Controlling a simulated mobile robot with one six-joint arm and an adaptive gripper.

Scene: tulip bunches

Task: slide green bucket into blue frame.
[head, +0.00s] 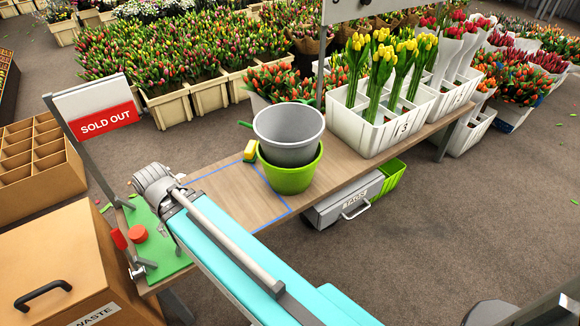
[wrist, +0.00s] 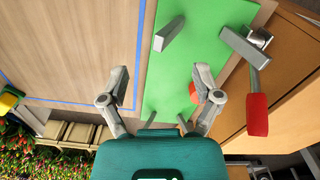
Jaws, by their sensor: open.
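The green bucket (head: 290,179) stands upright on the wooden table in the head view, with a grey bucket (head: 289,135) nested in its top. The blue frame (head: 213,172) is a tape outline on the table to its left; my arm covers part of it. The green bucket stands at the outline's right end; I cannot tell how much overlaps. In the wrist view, the blue frame (wrist: 75,104) borders bare wood. My gripper (wrist: 161,98) is open and empty, its fingers apart near the green mat. In the head view its fingertips are not clearly visible.
A yellow-and-green sponge (head: 250,151) lies behind the green bucket. White crates (head: 375,135) with tulips stand to the right. A sold-out sign (head: 98,108) stands at the left edge.

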